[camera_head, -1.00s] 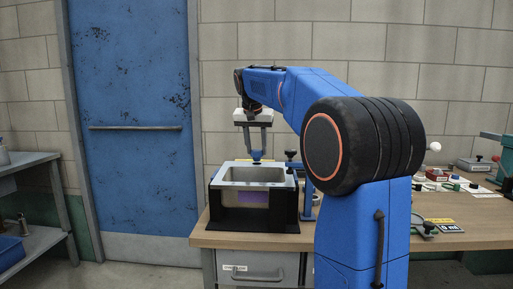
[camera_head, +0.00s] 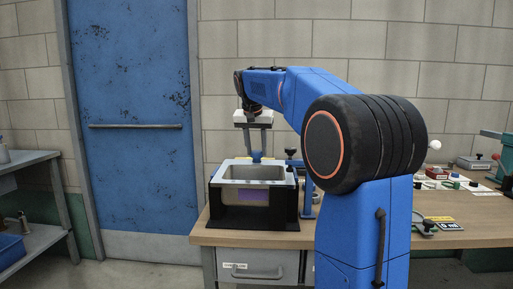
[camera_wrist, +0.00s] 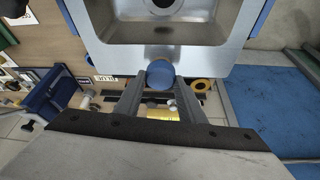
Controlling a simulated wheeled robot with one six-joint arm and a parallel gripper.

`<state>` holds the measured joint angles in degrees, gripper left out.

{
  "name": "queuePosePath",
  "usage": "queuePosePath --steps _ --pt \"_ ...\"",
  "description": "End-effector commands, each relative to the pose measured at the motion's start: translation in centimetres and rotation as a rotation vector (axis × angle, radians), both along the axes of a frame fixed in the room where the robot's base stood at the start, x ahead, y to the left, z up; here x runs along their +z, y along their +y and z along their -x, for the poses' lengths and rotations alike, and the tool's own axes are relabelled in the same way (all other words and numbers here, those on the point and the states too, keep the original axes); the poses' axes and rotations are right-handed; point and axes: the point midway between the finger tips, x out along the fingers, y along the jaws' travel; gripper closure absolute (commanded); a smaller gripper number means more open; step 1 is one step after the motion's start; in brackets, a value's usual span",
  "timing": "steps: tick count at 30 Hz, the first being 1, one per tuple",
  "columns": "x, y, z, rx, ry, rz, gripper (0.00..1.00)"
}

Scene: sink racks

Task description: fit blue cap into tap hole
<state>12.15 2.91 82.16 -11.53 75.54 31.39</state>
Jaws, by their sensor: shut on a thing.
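My gripper (camera_head: 257,154) points down at the back edge of the metal sink (camera_head: 223,171), which sits in a black stand (camera_head: 256,219). In the wrist view its two fingers (camera_wrist: 160,79) are shut on the round blue cap (camera_wrist: 160,72), one on each side. The cap also shows as a small blue spot between the fingertips in the head view (camera_head: 257,156). In the wrist view the cap overlaps the sink's flat rim (camera_wrist: 203,60). The tap hole is not visible, and I cannot tell whether the cap touches the rim.
A black-knobbed blue clamp (camera_head: 291,153) stands right beside the sink. The wooden bench (camera_head: 450,207) holds several small parts farther right. A yellow ring (camera_wrist: 202,85) lies near the fingers in the wrist view. The blue door (camera_head: 132,110) is at the left.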

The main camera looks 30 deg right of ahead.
Motion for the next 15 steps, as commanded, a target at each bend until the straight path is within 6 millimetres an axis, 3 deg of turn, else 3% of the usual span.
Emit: queuePosePath --steps 15 --pt "-1.04 0.00 0.03 0.000 0.001 -0.001 0.86"
